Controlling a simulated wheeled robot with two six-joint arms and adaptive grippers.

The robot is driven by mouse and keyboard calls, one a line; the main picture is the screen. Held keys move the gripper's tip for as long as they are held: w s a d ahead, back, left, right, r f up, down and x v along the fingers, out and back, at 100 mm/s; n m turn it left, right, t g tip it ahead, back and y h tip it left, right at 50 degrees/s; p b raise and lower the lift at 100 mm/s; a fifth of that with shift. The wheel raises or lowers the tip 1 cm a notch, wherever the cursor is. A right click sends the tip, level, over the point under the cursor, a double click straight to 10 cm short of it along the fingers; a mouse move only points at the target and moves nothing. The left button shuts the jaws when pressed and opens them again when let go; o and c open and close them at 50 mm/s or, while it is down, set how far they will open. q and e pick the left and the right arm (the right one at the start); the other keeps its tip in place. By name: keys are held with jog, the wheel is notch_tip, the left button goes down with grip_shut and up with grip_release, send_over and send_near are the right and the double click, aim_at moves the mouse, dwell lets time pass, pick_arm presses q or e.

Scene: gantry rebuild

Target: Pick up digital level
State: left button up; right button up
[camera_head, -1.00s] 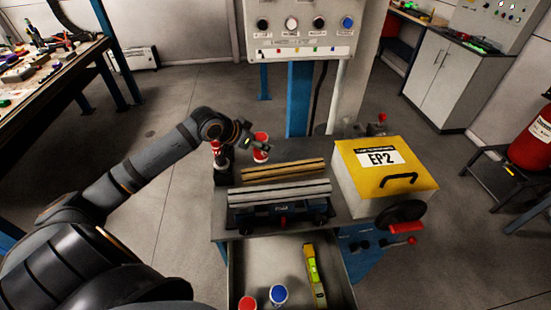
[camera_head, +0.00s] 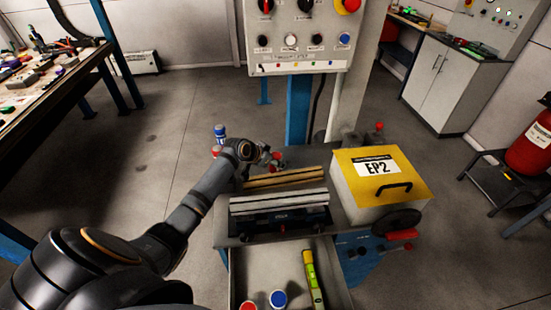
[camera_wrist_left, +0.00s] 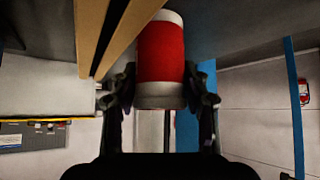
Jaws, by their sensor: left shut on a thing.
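The digital level (camera_head: 313,278) looks to be the yellow-green bar lying in the open drawer, at the lower middle of the head view. My left gripper (camera_head: 268,158) is over the back left of the workbench, well apart from the level. In the left wrist view its fingers (camera_wrist_left: 160,100) are shut on a red and white can (camera_wrist_left: 161,52). In the head view the gripper mostly hides this can. My right gripper is not in view.
The drawer (camera_head: 240,285) also holds a red-topped jar (camera_head: 249,305) and a blue-topped jar (camera_head: 278,298). Metal bars (camera_head: 278,202) and a wooden bar (camera_head: 284,178) lie on the bench. A yellow-topped EP2 box (camera_head: 378,185) stands right. A blue-topped container (camera_head: 220,133) stands behind my arm.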

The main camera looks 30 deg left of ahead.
pick_arm(q)
jog(key=shift+f, duration=0.1)
jog(key=shift+f, duration=0.15)
jog(key=o, duration=1.2)
jog(key=shift+o, duration=0.2)
